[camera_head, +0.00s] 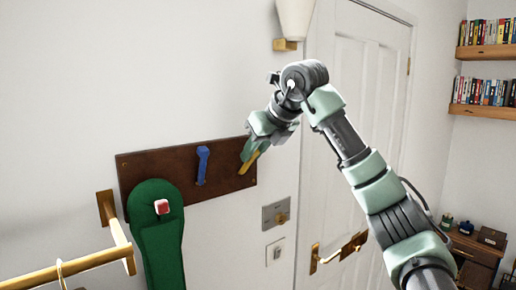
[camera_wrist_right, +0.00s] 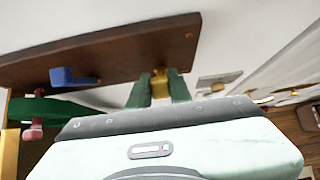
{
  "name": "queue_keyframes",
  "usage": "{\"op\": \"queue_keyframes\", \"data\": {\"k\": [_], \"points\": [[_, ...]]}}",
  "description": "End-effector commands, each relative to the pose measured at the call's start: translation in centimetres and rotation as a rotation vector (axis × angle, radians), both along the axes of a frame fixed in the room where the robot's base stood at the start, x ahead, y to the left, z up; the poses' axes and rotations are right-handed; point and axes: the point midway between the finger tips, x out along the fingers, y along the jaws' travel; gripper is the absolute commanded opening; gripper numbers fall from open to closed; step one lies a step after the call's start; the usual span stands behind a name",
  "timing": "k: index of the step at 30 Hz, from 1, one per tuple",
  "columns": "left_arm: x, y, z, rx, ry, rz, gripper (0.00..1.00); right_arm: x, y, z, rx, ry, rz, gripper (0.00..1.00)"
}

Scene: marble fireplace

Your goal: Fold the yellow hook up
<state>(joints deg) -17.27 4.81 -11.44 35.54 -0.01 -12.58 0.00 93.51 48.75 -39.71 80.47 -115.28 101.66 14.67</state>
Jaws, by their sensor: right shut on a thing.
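A dark brown wooden board (camera_head: 222,187) is fixed to the white wall and carries three hooks. The yellow hook (camera_head: 246,167) is at its right end and points down and to the left in the head view. My right gripper (camera_head: 252,153) is at this hook, with its green fingers partly covering it. In the right wrist view, the yellow hook (camera_wrist_right: 159,83) lies between the two fingers of the right gripper (camera_wrist_right: 158,92), which is shut on it. My left gripper is not in view.
A blue hook (camera_head: 202,165) is at the board's middle. A red hook (camera_head: 162,207) at the left carries a green hanging thing (camera_head: 157,240). A brass rail (camera_head: 70,268) stands out at lower left. A switch plate (camera_head: 275,214) and a white door (camera_head: 352,110) are to the right.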

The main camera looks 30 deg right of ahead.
Motion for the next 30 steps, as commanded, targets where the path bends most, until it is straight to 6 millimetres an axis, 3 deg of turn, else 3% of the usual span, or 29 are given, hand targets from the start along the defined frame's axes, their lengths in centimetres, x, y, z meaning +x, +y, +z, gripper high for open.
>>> {"op": "queue_keyframes", "data": {"k": [6,18,30], "points": [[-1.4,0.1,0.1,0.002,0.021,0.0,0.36,1.8,0.2,0.8,-0.008,0.137,0.001,0.0],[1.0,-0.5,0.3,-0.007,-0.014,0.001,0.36,2.9,0.2,1.2,-0.02,0.29,0.0,0.0],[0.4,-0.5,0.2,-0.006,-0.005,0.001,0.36,3.3,0.2,1.3,-0.027,0.381,0.0,0.0]]}}
